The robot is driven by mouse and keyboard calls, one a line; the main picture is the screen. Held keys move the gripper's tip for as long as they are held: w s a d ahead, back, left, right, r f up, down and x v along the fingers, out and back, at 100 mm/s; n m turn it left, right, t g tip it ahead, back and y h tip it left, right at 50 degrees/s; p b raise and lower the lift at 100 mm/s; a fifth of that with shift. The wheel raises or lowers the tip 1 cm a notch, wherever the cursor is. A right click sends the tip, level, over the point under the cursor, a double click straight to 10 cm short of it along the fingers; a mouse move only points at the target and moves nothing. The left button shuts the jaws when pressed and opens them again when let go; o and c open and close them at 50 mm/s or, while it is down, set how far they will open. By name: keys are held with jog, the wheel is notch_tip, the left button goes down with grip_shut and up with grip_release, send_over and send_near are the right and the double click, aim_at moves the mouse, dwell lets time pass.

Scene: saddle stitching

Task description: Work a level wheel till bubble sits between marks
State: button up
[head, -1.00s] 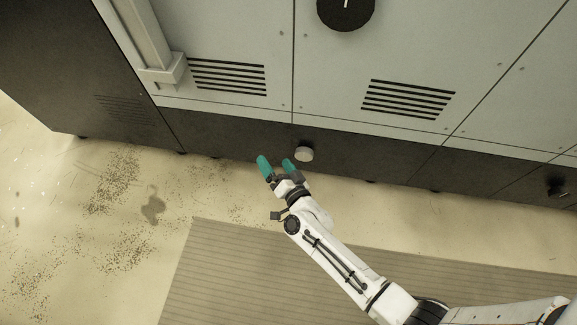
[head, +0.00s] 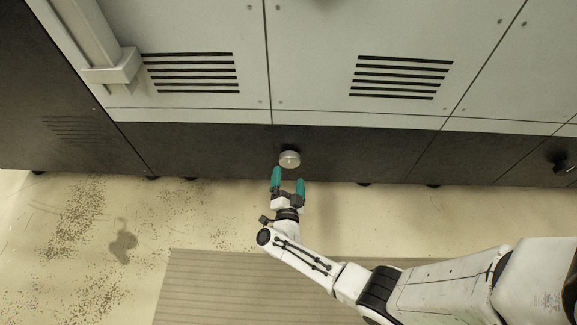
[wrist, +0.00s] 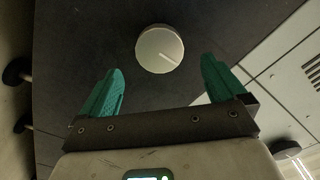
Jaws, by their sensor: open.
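The level wheel appears to be the small pale round knob (head: 289,158) on the dark lower band of the machine. My gripper (head: 288,180) has two teal fingers and is just below the knob in the head view. In the wrist view my gripper (wrist: 165,80) is open and empty, with the knob beyond the fingertips, between their lines. I cannot tell the exact distance. No bubble or marks can be made out.
The grey machine front (head: 310,60) has slotted vents (head: 400,77). A dark knob (head: 562,162) sits on the lower band at the far right. A ribbed mat (head: 210,285) lies on the floor, with dark debris (head: 75,225) and a stain (head: 123,242) to the left.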

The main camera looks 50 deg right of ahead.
aim_at(290, 163)
jog(key=b+x, duration=0.1)
jog(key=x, duration=0.5)
jog(key=shift+d, duration=0.1)
jog(key=c, duration=1)
jog(key=shift+b, duration=0.3)
jog(key=shift+c, duration=0.2)
jog(key=shift+f, duration=0.1)
jog(key=m+b, duration=0.2)
jog(key=m, duration=0.2)
jog(key=shift+f+m, duration=0.1)
jog(key=shift+m, duration=0.3)
jog(key=m+b, duration=0.2)
jog(key=m, duration=0.3)
jog(key=shift+m, duration=0.4)
